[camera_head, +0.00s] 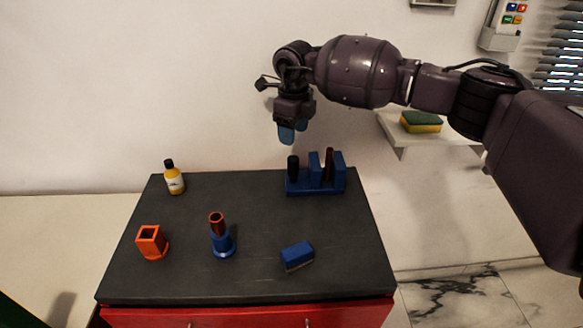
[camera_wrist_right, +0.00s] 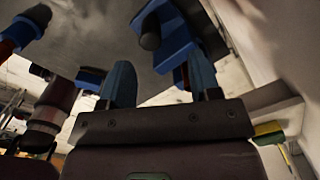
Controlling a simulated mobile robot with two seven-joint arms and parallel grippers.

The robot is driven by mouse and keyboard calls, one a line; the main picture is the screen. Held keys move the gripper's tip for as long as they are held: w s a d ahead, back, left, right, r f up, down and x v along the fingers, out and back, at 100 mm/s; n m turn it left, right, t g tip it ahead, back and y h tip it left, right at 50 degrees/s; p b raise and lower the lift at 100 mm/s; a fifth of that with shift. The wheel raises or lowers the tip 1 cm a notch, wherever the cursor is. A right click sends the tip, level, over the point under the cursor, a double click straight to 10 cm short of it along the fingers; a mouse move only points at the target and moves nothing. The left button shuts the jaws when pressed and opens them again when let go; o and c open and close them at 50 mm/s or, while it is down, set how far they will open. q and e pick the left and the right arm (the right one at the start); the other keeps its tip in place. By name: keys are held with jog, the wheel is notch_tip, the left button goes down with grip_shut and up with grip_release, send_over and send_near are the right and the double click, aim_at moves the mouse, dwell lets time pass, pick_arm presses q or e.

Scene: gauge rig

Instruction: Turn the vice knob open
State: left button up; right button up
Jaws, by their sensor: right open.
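The blue vice (camera_head: 315,188) stands at the back right of the dark bench top. An upright black knob (camera_head: 293,168) is at its left end, and a dark reddish-brown upright piece (camera_head: 329,163) stands at its right part. My right gripper (camera_head: 293,131) points down above the knob, apart from it, with blue fingers. In the right wrist view the fingers are spread and empty, and the black knob (camera_wrist_right: 150,38) shows beyond the gap between them, beside the blue vice body (camera_wrist_right: 174,35). My left gripper does not show in the head view.
On the bench (camera_head: 270,225) are a yellow bottle (camera_head: 175,181), an orange square holder (camera_head: 151,241), a blue stand (camera_head: 223,243) with a brown piece (camera_head: 216,222), and a blue block (camera_head: 297,255). A shelf (camera_head: 400,137) with a sponge (camera_head: 421,122) is at right. The bench middle is clear.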

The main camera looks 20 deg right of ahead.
aim_at(293, 158)
jog(key=n, duration=0.1)
jog(key=s+r+n, duration=0.1)
jog(key=n, duration=0.1)
jog(key=shift+a, duration=0.2)
jog(key=shift+s+n, duration=0.2)
jog(key=shift+n, duration=0.3)
jog(key=shift+f+n, duration=0.15)
jog(key=shift+n, duration=0.15)
notch_tip(293, 158, down, 11)
jog(key=shift+r+b, duration=0.15)
jog(key=shift+b, duration=0.2)
jog(key=c, duration=0.9)
